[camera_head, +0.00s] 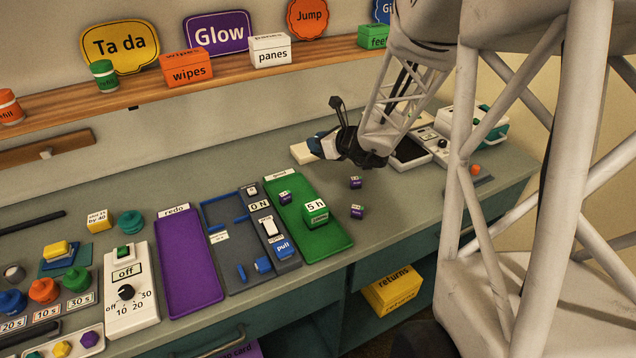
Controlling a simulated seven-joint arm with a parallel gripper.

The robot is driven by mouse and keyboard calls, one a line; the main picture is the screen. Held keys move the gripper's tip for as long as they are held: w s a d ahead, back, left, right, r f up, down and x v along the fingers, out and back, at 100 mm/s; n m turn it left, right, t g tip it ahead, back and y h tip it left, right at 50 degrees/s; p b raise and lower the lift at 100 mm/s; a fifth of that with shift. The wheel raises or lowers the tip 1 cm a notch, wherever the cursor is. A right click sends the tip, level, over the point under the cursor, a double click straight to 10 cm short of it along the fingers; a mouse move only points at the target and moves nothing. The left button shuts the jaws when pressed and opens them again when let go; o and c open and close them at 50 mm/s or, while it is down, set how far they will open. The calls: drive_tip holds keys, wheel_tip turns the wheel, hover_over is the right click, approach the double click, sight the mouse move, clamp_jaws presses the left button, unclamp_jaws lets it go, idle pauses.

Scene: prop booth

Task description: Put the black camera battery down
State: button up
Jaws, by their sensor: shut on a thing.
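My gripper (320,143) is above the back of the counter, right of centre, pointing left. It is shut on a small dark thing, taken as the black camera battery, mostly hidden by the fingers; its outline cannot be told apart from them. Three small dark blocks with purple sides and pale tops lie below it: one (285,198) on the green tray (322,240), and two on the bare counter, the upper one (355,182) and the lower one (357,211). A green block labelled "5 h" (315,213) sits on the green tray.
A purple "redo" tray (190,262) and a grey panel with a blue "pull" part (283,247) lie left of the green tray. A white timer box (130,290) stands further left. A shelf (200,85) runs above.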

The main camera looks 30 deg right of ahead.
drive_tip(key=shift+f, duration=3.1)
drive_tip(key=shift+f, duration=1.9)
drive_tip(key=shift+f, duration=0.1)
drive_tip(key=o, duration=0.9)
drive_tip(key=shift+o, duration=0.2)
drive_tip(key=shift+v, duration=6.05)
